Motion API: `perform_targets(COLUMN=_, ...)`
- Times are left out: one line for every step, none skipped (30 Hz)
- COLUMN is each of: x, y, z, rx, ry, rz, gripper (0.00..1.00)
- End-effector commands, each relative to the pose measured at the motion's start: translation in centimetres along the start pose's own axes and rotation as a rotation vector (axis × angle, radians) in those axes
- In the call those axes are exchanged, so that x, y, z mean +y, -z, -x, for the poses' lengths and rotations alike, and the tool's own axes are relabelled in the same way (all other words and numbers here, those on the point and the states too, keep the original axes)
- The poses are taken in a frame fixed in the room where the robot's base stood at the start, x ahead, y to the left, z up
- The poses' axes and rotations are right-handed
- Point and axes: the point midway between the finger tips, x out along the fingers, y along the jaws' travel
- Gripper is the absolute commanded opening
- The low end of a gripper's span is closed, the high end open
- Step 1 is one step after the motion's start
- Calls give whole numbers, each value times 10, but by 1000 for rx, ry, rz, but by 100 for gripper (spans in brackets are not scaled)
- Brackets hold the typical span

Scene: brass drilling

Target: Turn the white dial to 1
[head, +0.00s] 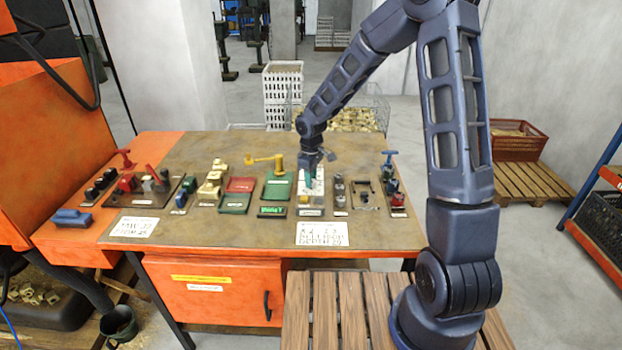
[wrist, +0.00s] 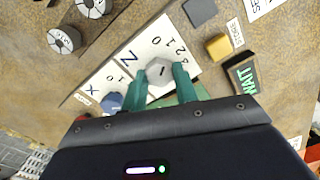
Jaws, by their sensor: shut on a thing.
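The white dial (wrist: 158,70) is a pale faceted knob with a short dark mark on top. It sits on a white plate (wrist: 146,42) beside a large Z and a row of small digits. My gripper (wrist: 159,78) has its two green fingers on either side of the dial, shut on it. The dark mark points roughly toward the digits, but I cannot tell which one it meets. In the head view my gripper (head: 311,177) reaches down onto the white plate (head: 319,187), and hides the dial there.
A blue knob (wrist: 112,102) beside an X is close to the left finger. Two round grey dials (wrist: 62,40) stand at upper left. The table's front (head: 240,240) holds paper notes.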

Motion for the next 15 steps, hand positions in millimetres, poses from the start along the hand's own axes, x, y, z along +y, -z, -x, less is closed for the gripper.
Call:
perform_targets(x=0, y=0, z=0, rx=0, ry=-1, rz=-19, gripper=6)
perform_targets(x=0, y=0, z=0, rx=0, ry=-1, rz=-32, gripper=6)
perform_targets(x=0, y=0, z=0, rx=0, ry=-1, rz=-48, gripper=6)
perform_targets(x=0, y=0, z=0, rx=0, ry=-1, rz=-58, gripper=6)
perform_targets(x=0, y=0, z=0, rx=0, ry=-1, rz=-67, gripper=6)
perform_targets(x=0, y=0, z=0, rx=0, ry=-1, rz=-78, gripper=6)
perform_targets(x=0, y=0, z=0, rx=0, ry=-1, rz=-84, gripper=6)
perform_targets(x=0, y=0, z=0, rx=0, ry=-1, rz=-90, gripper=6)
perform_targets(x=0, y=0, z=0, rx=1, ry=-1, rz=-95, gripper=6)
perform_targets(x=0, y=0, z=0, rx=1, ry=-1, rz=-98, gripper=6)
perform_targets(x=0, y=0, z=0, rx=1, ry=-1, rz=-101, gripper=6)
perform_targets(x=0, y=0, z=0, rx=1, ry=-1, rz=-103, gripper=6)
perform_targets(x=0, y=0, z=0, rx=1, ry=-1, rz=-104, gripper=6)
perform_targets(x=0, y=0, z=0, rx=1, ry=-1, rz=-105, gripper=6)
perform_targets(x=0, y=0, z=0, rx=1, ry=-1, rz=-105, gripper=6)
